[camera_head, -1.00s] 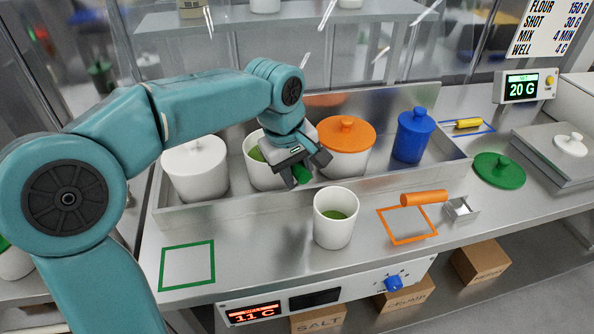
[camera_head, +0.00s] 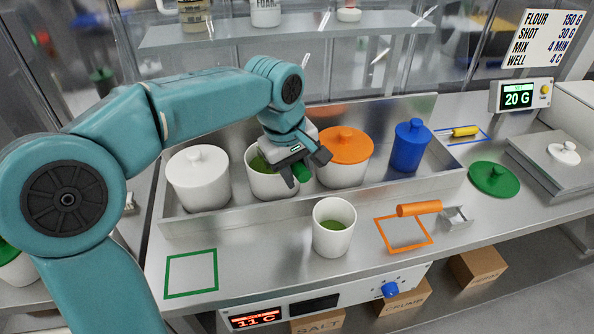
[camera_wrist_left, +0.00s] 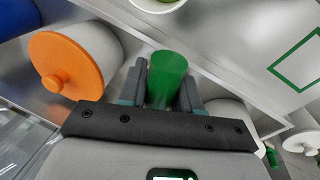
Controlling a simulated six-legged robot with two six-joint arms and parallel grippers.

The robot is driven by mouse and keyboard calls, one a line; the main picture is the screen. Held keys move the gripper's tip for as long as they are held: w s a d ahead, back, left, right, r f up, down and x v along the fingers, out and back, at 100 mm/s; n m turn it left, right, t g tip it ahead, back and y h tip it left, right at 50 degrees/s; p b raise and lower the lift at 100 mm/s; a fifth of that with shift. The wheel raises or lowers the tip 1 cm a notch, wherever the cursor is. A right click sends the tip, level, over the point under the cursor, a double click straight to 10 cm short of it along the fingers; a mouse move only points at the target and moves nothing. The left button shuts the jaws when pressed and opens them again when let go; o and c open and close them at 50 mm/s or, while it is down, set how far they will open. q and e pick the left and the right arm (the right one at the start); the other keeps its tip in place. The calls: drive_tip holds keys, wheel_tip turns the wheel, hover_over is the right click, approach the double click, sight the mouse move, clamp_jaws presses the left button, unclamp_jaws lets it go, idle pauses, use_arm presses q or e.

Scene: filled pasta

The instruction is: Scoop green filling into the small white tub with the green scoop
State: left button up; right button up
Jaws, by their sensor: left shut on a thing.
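My left gripper (camera_head: 302,172) is shut on the green scoop (camera_head: 301,173), whose handle stands between its fingers in the left wrist view (camera_wrist_left: 166,78). The scoop's bowl is hidden. The gripper is at the right front rim of the open white container (camera_head: 268,184), and green filling (camera_head: 258,163) shows inside it. The small white tub (camera_head: 331,241) stands upright on the counter in front, with some green filling (camera_head: 331,225) low inside. My right gripper is not in view.
The steel tray (camera_head: 190,225) also holds a white lidded pot (camera_head: 198,180), an orange-lidded pot (camera_head: 345,150) and a blue canister (camera_head: 410,148). An orange-handled scoop (camera_head: 418,209) lies right of the tub. A green lid (camera_head: 494,179) lies farther right. The green-outlined square (camera_head: 191,274) is empty.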

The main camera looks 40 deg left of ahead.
use_arm(q)
drive_tip(key=shift+w+p+v, duration=0.25)
drive_tip(key=shift+p+v, duration=0.75)
drive_tip(key=shift+v, duration=0.2)
drive_tip(key=shift+w+p+v, duration=0.3)
drive_tip(key=shift+p+v, duration=0.75)
drive_tip(key=shift+v, duration=0.2)
drive_tip(key=shift+w+p+v, duration=0.25)
drive_tip(key=shift+p+v, duration=0.75)
drive_tip(key=shift+v, duration=0.2)
drive_tip(key=shift+d+r, duration=0.1)
drive_tip(key=shift+d, duration=0.05)
